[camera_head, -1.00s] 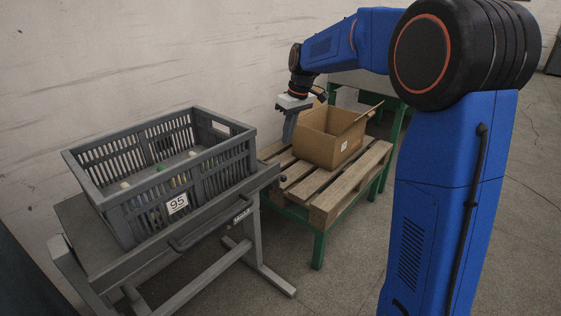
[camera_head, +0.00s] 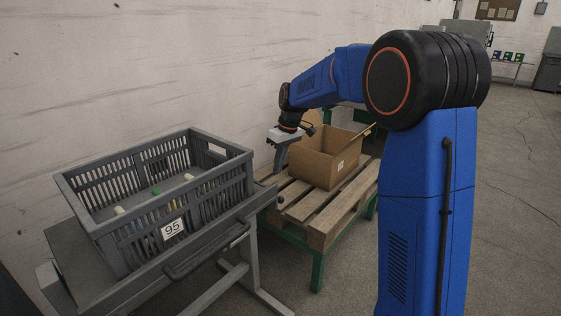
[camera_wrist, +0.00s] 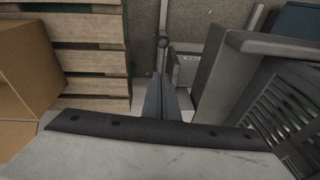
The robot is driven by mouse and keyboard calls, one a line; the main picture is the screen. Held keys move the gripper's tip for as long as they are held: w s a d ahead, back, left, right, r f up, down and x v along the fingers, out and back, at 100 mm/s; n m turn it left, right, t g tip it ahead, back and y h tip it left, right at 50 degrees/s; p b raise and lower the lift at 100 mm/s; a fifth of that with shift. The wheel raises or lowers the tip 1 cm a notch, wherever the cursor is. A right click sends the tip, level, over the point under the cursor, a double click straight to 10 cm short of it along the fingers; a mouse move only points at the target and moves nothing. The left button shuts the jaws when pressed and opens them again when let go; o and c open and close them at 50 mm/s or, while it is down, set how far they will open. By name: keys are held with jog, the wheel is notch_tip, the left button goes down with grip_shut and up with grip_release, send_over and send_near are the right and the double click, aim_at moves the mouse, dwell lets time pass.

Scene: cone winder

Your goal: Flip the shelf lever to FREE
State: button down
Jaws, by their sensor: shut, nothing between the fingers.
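My gripper (camera_head: 278,170) points down above and behind that corner, beside the cardboard box.
A grey crate (camera_head: 215,193) marked 95 stands on the shelf with bobbin-like items inside. A cardboard box (camera_head: 318,168) sits on a wooden pallet (camera_head: 322,222) on a green frame, close to my gripper's right. The wall is close behind. Floor at right is clear.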

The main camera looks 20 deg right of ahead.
jog(key=f, duration=0.5)
jog(key=s+f, duration=0.1)
jog(key=f, duration=0.1)
jog(key=shift+a+f, duration=0.1)
jog(key=shift+f, duration=0.15)
jog(key=shift+s+f, duration=0.25)
jog(key=shift+f, duration=0.2)
jog(key=shift+d+f, duration=0.15)
jog(key=shift+d, duration=0.05)
